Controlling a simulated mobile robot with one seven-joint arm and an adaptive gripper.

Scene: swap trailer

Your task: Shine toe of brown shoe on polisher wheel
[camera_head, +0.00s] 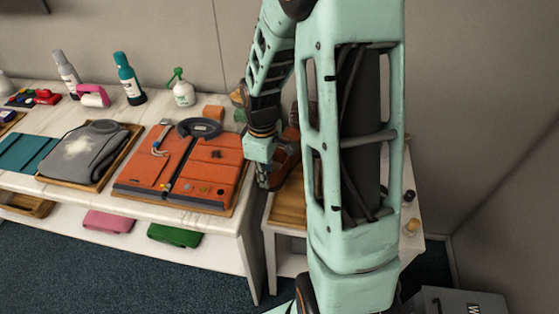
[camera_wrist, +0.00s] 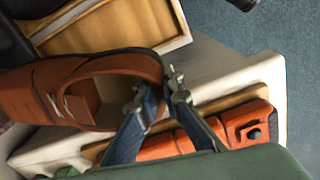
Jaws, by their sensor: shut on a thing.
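The brown shoe (camera_wrist: 45,85) fills the left of the wrist view, with its laces and open collar showing. My gripper (camera_wrist: 156,86) is shut on the rim of the shoe's collar, one finger on the inside and one outside. In the head view the brown shoe (camera_head: 286,158) shows between my arm links, above the small side table, and my gripper (camera_head: 263,178) is at its left, partly hidden. I cannot make out the polisher wheel; my arm covers much of that table.
A wooden tray (camera_head: 288,222) lies on the side table. The long white table (camera_head: 222,222) at left holds an orange garment (camera_head: 210,172), a grey garment (camera_head: 65,165), a teal bottle (camera_head: 127,75) and a spray bottle (camera_head: 182,90). Small bottles (camera_head: 412,226) stand right of my arm.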

